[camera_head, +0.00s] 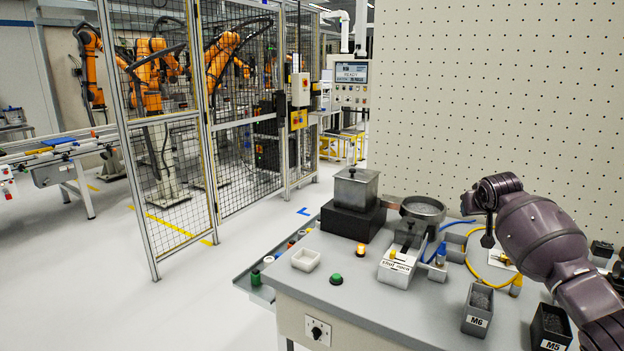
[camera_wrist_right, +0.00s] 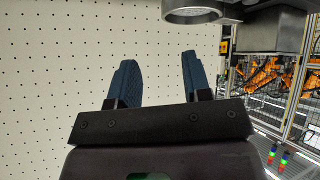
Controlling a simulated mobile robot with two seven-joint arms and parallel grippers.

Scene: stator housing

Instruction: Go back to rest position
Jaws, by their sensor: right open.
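My right gripper (camera_wrist_right: 158,62) is open and empty in the right wrist view, its two blue fingers apart in front of the pegboard. In the head view my right arm (camera_head: 545,235) comes in from the right over the workbench (camera_head: 390,318). Its front end is above the right part of the bench, beside the round metal bowl (camera_head: 422,209); the fingers cannot be made out there. In the right wrist view the bowl (camera_wrist_right: 193,14) shows at the top, beyond the fingers and apart from them. My left gripper is not in view.
A metal box (camera_head: 356,187) sits on a black block left of the bowl. Bins labelled M6 (camera_head: 478,309) and M5 (camera_head: 550,328) stand below my right arm. A white tray (camera_head: 306,260) and a green button (camera_head: 336,279) are at the left. The pegboard wall (camera_head: 500,90) rises behind.

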